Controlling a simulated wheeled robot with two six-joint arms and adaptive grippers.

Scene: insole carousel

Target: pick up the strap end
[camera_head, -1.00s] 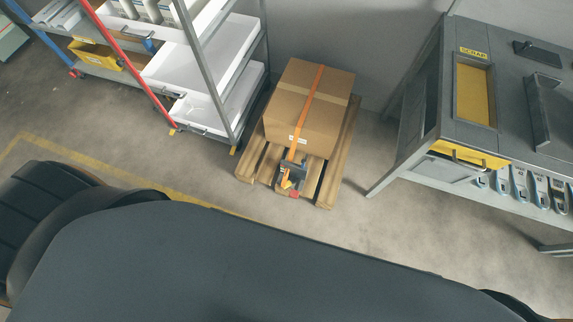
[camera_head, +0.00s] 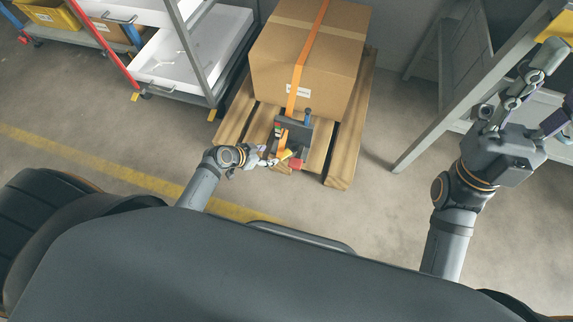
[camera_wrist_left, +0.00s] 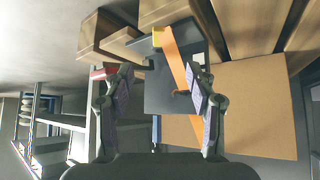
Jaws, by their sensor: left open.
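An orange strap (camera_head: 297,82) runs over a cardboard box (camera_head: 333,48) down to a dark grey buckle device (camera_head: 293,130) on the wooden pallet (camera_head: 342,150). A short orange-yellow strap end (camera_head: 284,154) hangs at the device's near side. My left gripper (camera_head: 266,158) is open, just left of the strap end. In the left wrist view, the orange strap (camera_wrist_left: 179,62) passes between the open fingers of the left gripper (camera_wrist_left: 160,74); I cannot tell whether they touch it. My right gripper (camera_head: 553,90) is apart, at the right, with its fingers spread and empty.
A shelf cart with white trays (camera_head: 216,45) stands left of the pallet. A grey workbench leg (camera_head: 418,143) is at the right, near my right arm. A yellow line (camera_head: 100,160) crosses the floor. Floor right of the pallet is clear.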

